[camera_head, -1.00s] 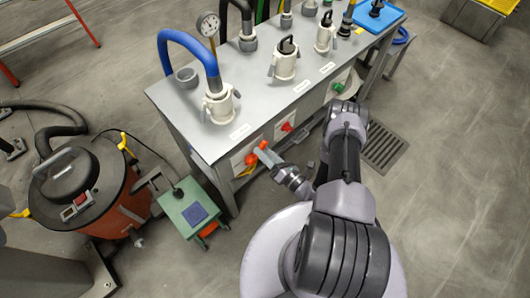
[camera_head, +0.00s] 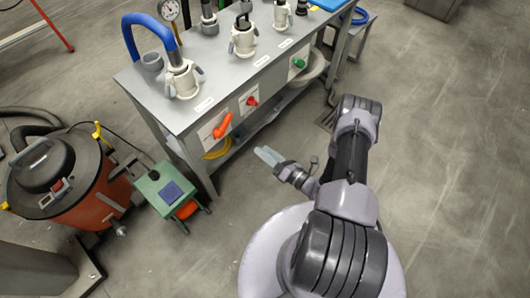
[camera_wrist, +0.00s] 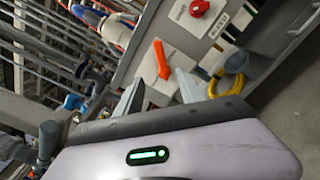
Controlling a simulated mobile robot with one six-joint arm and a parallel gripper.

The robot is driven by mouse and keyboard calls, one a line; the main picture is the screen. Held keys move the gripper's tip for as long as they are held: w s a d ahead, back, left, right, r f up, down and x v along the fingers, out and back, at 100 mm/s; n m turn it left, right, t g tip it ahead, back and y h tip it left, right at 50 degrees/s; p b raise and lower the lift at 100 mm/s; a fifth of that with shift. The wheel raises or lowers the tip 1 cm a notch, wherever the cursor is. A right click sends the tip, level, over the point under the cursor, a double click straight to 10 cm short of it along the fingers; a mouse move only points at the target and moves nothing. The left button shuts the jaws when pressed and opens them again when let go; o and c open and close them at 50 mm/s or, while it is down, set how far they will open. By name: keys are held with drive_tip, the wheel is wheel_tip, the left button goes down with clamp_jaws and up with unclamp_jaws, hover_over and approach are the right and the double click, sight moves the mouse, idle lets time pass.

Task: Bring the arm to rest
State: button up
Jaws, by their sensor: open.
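My gripper (camera_head: 268,156) is open and empty, in front of the grey bench in the head view. Its two pale fingers stand apart from the orange handle (camera_head: 223,126) on the bench's front panel, with a gap of floor between. In the wrist view my gripper (camera_wrist: 158,92) shows its fingers spread at the lower middle, with the orange handle (camera_wrist: 161,60) beyond them. My arm is bent over the floor to the right of the bench.
The bench (camera_head: 205,90) carries white couplings, a gauge (camera_head: 169,10) and a blue hose (camera_head: 150,30). A red knob (camera_head: 252,101) and green knob (camera_head: 299,63) are on its front. An orange vacuum drum (camera_head: 85,205) and green stool (camera_head: 165,189) stand left. Floor right is clear.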

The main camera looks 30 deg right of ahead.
drive_tip(key=shift+w, duration=0.2)
drive_tip(key=w+a+r+n+g+y, duration=0.2)
drive_tip(key=a+r+n+g+y, duration=0.2)
drive_tip(key=r+n, duration=0.45)
drive_tip(key=w+a+r+n+g+y, duration=0.1)
drive_tip(key=a+r+n+g+y, duration=0.35)
drive_tip(key=r, duration=0.65)
drive_tip(key=s+a+r+n+g+h, duration=0.2)
drive_tip(key=s+a+r+n+g, duration=0.5)
drive_tip(key=r+n, duration=0.3)
drive_tip(key=s+d+r+n+t+h, duration=0.2)
drive_tip(key=s+r+n+t+h, duration=0.2)
drive_tip(key=s+r+n+h, duration=0.7)
drive_tip(key=shift+s+d+r+n, duration=0.3)
drive_tip(key=shift+s+r+n, duration=0.25)
drive_tip(key=shift+s+n, duration=0.55)
drive_tip(key=shift+w+t, duration=0.1)
drive_tip(key=shift+t, duration=0.15)
